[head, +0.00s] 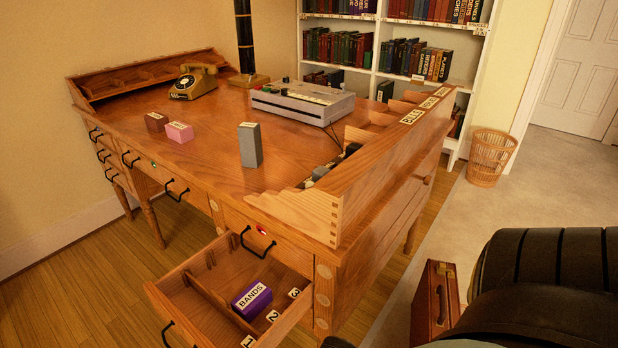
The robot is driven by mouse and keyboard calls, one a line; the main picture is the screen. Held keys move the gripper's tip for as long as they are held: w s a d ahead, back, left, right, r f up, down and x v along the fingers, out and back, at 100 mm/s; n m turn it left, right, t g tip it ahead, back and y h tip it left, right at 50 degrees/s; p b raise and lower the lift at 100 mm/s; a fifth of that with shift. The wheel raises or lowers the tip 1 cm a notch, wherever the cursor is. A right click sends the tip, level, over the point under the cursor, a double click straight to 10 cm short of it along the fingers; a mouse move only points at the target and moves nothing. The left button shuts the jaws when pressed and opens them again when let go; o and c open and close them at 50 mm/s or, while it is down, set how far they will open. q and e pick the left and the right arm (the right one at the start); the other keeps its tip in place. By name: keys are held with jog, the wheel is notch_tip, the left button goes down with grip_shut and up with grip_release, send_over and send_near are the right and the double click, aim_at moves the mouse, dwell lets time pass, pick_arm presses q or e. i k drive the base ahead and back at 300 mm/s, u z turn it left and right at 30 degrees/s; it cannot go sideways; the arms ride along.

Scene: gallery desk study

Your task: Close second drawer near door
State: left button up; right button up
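The wooden desk (190,165) fills the middle of the head view. In its column of drawers nearest the door (585,60), the second drawer (207,318) stands pulled open below a shut upper drawer (265,238). Inside it are a purple box labelled BANDS (251,301), small numbered white tags (272,316) and a wooden divider. A dark pull handle (168,335) shows on its front, partly cut off by the bottom edge. Neither gripper can be made out in the head view.
A wooden case (434,303) stands on the floor right of the desk, beside a large dark ribbed shape (550,275) I cannot identify. A wicker basket (490,158) stands farther back. The floor (90,290) left of the open drawer is clear.

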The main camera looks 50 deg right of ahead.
aim_at(223, 265)
jog(key=z, duration=2.05)
jog(key=k, duration=1)
jog(key=u, duration=1)
jog(key=i, duration=0.5)
